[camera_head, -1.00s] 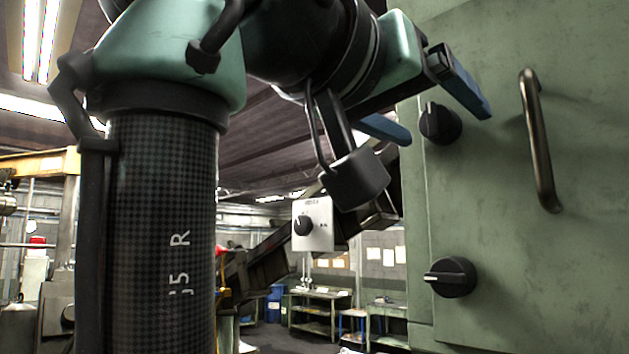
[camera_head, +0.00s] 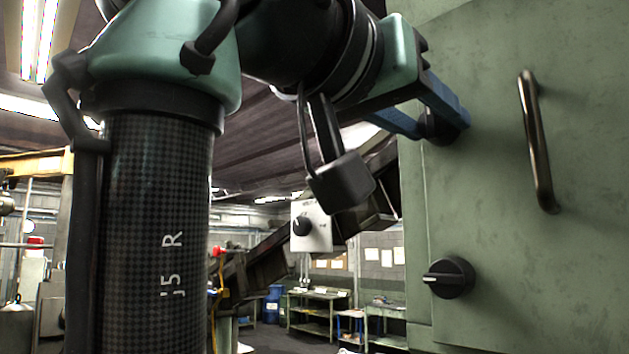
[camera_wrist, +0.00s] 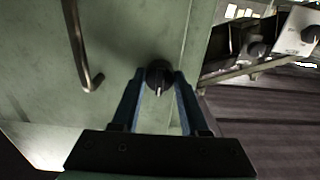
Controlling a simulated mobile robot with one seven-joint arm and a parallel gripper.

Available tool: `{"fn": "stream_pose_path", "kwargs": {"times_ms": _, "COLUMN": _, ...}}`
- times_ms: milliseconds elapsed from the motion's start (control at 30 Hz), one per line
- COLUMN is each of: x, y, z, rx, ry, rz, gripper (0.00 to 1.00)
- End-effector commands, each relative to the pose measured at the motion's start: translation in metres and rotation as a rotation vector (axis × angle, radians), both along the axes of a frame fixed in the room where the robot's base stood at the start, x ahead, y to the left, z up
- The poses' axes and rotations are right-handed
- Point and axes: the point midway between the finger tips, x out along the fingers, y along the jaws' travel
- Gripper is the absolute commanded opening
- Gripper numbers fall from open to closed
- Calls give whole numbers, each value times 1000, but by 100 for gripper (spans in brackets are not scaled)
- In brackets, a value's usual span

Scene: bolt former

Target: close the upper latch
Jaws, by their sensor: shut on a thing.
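The upper latch is a round black knob on the green door (camera_head: 490,220), near its left edge. In the head view the upper latch (camera_head: 434,128) is mostly hidden behind my blue fingers. In the wrist view the upper latch (camera_wrist: 158,74) sits between the fingertips, with a pale mark on its ridge. My gripper (camera_head: 440,122) is shut on the upper latch, one finger on each side; it also shows in the wrist view (camera_wrist: 158,88). The lower latch (camera_head: 449,278) is a like black knob below, its pale mark pointing left.
A dark bar handle (camera_head: 537,140) stands out from the door to the right of the latches; it also shows in the wrist view (camera_wrist: 80,45). A grey box with a knob (camera_head: 311,226) is behind my arm. Workbenches (camera_head: 318,310) stand far back.

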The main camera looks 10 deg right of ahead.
Motion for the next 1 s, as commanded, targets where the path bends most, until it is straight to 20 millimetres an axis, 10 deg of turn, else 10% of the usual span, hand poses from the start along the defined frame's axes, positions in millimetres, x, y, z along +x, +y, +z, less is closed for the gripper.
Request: {"fn": "stream_pose_path", "kwargs": {"times_ms": 1000, "x": -1, "y": -1, "z": 0, "rx": -470, "ry": 601, "rz": -3, "gripper": 0}}
